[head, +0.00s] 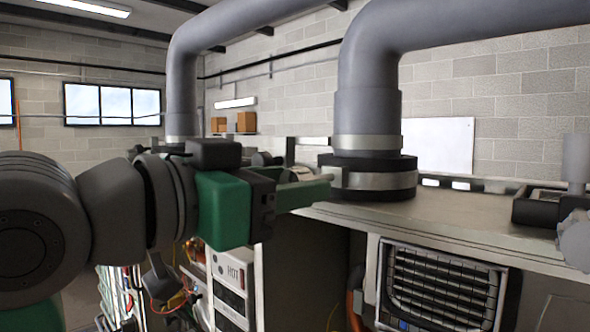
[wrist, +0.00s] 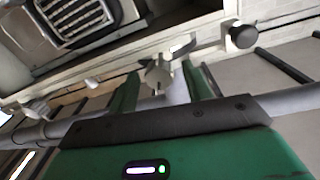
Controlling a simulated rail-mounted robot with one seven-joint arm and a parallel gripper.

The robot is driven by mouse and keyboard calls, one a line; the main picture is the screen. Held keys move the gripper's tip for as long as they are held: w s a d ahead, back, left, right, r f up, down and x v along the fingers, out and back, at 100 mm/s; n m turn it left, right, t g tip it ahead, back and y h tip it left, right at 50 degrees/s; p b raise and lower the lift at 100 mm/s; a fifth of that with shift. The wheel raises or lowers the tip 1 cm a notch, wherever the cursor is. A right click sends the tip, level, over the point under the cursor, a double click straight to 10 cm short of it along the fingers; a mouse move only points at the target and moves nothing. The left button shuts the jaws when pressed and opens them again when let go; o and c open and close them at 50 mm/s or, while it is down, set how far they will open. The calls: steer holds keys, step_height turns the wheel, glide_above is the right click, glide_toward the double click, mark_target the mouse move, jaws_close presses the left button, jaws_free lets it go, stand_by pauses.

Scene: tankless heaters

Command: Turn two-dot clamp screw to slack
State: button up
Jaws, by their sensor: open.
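My gripper (head: 325,183) reaches right across the middle of the head view, beside the big pipe's clamp band (head: 370,181). In the wrist view my gripper (wrist: 160,71) has its two green fingers apart. A grey lobed knob (wrist: 157,75), likely a clamp screw, shows between the fingertips; I cannot tell whether they touch it. A second, dark round knob (wrist: 243,37) is to the right. No dot marks can be made out, so I cannot tell which screw has two dots.
A grey pipe (head: 367,75) rises from the metal top (head: 460,215), with another pipe (head: 182,85) farther left. A grey knob (head: 575,240) is at the right edge. A grille (head: 440,285) sits below the top. A panel marked HOT (head: 232,272) is below my gripper.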

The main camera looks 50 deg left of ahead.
steer(key=shift+w, duration=0.85)
steer(key=c, duration=1)
steer(key=shift+n, duration=0.7)
steer(key=o, duration=1)
steer(key=s+b, duration=0.2)
steer(key=s, duration=0.6)
